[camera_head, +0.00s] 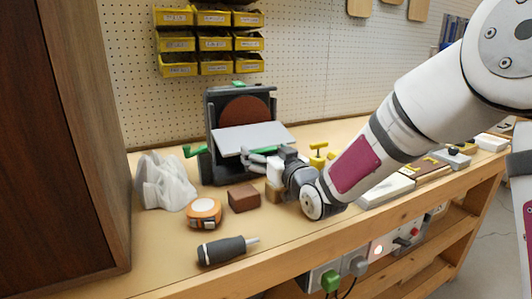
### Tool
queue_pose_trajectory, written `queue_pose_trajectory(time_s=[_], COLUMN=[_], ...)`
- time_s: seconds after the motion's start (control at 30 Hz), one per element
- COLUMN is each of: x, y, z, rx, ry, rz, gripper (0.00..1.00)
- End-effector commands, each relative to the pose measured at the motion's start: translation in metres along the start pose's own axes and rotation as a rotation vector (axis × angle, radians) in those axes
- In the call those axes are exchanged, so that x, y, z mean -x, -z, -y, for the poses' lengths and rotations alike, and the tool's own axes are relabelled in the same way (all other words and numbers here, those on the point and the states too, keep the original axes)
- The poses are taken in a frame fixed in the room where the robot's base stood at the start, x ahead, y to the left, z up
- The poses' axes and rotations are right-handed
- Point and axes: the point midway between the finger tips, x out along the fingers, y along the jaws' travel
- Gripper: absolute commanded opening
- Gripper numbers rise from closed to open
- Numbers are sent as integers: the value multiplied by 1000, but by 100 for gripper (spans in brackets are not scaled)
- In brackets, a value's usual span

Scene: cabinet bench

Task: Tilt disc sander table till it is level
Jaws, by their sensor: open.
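The disc sander (212,163) stands on the bench with its reddish-brown disc (244,111) facing me. Its light grey table (250,138) sits in front of the disc and looks tilted, with its near edge lower. A green handle (194,152) sticks out at the left side of the sander. My gripper (250,158) is open at the front right of the table, with its fingers just below the near edge. I cannot tell whether the fingers touch the table. My gripper and wrist hide the lower right part of the sander.
A yellow clamp-like item (318,154) stands right of my wrist. A tall brown cabinet (62,150) bounds the left. Yellow bins (213,42) hang behind.

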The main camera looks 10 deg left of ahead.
Motion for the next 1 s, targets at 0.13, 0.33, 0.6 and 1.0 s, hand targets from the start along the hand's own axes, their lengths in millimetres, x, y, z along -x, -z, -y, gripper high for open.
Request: queue_pose_trajectory(time_s=[0.13, 0.33, 0.6, 1.0], x=[0, 0, 0, 3], y=[0, 1, 14, 38], z=[0, 0, 0, 0], rx=[0, 0, 0, 2], ry=[0, 0, 0, 0], rz=[0, -2, 48, 191], gripper=[57, 16, 17, 16])
